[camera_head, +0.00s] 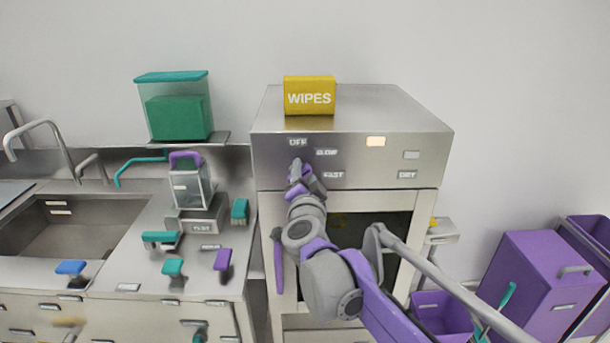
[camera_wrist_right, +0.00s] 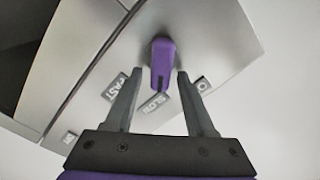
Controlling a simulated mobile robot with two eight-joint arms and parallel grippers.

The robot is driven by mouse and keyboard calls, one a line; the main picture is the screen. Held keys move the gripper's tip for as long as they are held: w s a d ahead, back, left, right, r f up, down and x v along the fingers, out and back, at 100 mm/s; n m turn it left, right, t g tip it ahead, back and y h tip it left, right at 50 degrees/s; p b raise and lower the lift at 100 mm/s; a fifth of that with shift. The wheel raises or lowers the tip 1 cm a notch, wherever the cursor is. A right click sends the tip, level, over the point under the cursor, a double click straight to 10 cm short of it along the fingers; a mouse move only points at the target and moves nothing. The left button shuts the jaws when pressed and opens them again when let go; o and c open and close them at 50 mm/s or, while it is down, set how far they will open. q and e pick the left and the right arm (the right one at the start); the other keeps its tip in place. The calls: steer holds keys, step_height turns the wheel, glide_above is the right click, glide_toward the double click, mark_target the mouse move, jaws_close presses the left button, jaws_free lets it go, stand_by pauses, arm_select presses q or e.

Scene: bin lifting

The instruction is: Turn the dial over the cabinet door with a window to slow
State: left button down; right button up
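The dial (camera_wrist_right: 162,62) is a purple knob on the steel panel in the right wrist view. A dark line at its lower end faces the SLOW label (camera_wrist_right: 155,105). The FAST label (camera_wrist_right: 115,88) is to its left and the OFF label (camera_wrist_right: 203,83) to its right. My right gripper (camera_wrist_right: 160,76) is open, with one finger on each side of the knob; I cannot tell whether either touches it. In the head view my right gripper (camera_head: 298,172) is at the panel (camera_head: 360,155) above the windowed door (camera_head: 424,214) and largely hides the dial. My left gripper is not in view.
A yellow WIPES box (camera_head: 310,97) stands on top of the cabinet. To the left is a counter with a sink (camera_head: 75,225), a green container (camera_head: 178,110) and several coloured handles. Purple bins (camera_head: 530,285) stand at the right. My right arm covers much of the door.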

steer(key=shift+s, duration=0.1)
steer(key=s+b, duration=0.1)
steer(key=s, duration=0.9)
steer(key=shift+s, duration=0.35)
steer(key=s+d+f+n+g+p, duration=0.1)
steer(key=s+d+f+n+g, duration=0.4)
steer(key=s+f, duration=0.8)
steer(key=s+d+f+n+g+p, duration=0.2)
steer(key=s+d+f+n+g, duration=0.3)
steer(key=s+d+f, duration=0.6)
step_height(320, 180, down, 4)
steer(key=s+g, duration=0.2)
steer(key=shift+s+f+g, duration=0.15)
steer(key=shift+f+g, duration=0.1)
steer(key=shift+g, duration=0.05)
